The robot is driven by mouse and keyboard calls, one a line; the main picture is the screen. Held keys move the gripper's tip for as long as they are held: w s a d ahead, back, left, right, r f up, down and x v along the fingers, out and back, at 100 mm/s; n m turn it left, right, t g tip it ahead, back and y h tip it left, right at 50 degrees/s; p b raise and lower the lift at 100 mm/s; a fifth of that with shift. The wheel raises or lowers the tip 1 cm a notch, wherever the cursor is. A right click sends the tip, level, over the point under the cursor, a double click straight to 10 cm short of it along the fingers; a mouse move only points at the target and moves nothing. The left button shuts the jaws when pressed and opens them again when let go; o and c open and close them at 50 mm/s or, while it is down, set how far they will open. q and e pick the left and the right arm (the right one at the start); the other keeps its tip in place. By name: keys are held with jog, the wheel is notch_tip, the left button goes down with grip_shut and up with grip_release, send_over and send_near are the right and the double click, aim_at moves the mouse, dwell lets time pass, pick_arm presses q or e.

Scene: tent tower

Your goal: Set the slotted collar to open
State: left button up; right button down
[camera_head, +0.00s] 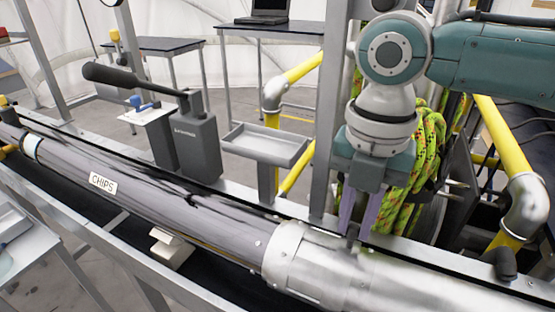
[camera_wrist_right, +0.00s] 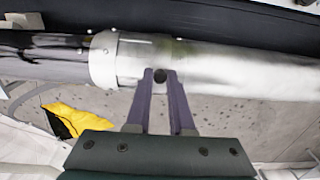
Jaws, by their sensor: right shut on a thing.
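The slotted collar (camera_head: 285,252) is a silver metal sleeve with small rivets, at the end of a long grey tube labelled CHIPS. It also shows in the wrist view (camera_wrist_right: 104,60). My right gripper (camera_head: 358,232) reaches down from above at the collar's upper side. In the wrist view its two purple fingers (camera_wrist_right: 160,78) are on either side of a small dark knob (camera_wrist_right: 160,76) on the silver surface and closed on it. The slot itself cannot be made out. My left gripper is not in view.
A grey box with a black lever (camera_head: 197,135) stands behind the tube (camera_head: 150,197). A shallow grey tray (camera_head: 268,145) and yellow pipes (camera_head: 302,68) are behind it. Green rope (camera_head: 428,150) hangs just behind my right gripper. A dark knob (camera_head: 505,263) stands on the rail at right.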

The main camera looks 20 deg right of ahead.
aim_at(345, 260)
jog(key=shift+s+a+r+p, duration=0.15)
jog(key=shift+r+p, duration=0.05)
jog(key=shift+p, duration=0.25)
jog(key=h+p, duration=0.1)
jog(key=p, duration=0.1)
jog(key=s+a+t+p, duration=0.1)
jog(key=p, duration=0.1)
jog(key=shift+s+a+r+t+h, duration=0.15)
jog(key=shift+a+r+t+h, duration=0.15)
jog(key=shift+h, duration=0.1)
jog(key=shift+s+a+f+t+h+p, duration=0.3)
jog(key=shift+s+a+t+h+p, duration=0.4)
jog(key=shift+p, duration=0.25)
jog(key=shift+s+a+f+t+h+p, duration=0.3)
jog(key=shift+a+f+t+h+p, duration=0.15)
jog(key=shift+h, duration=0.25)
jog(key=c, duration=0.8)
grip_release()
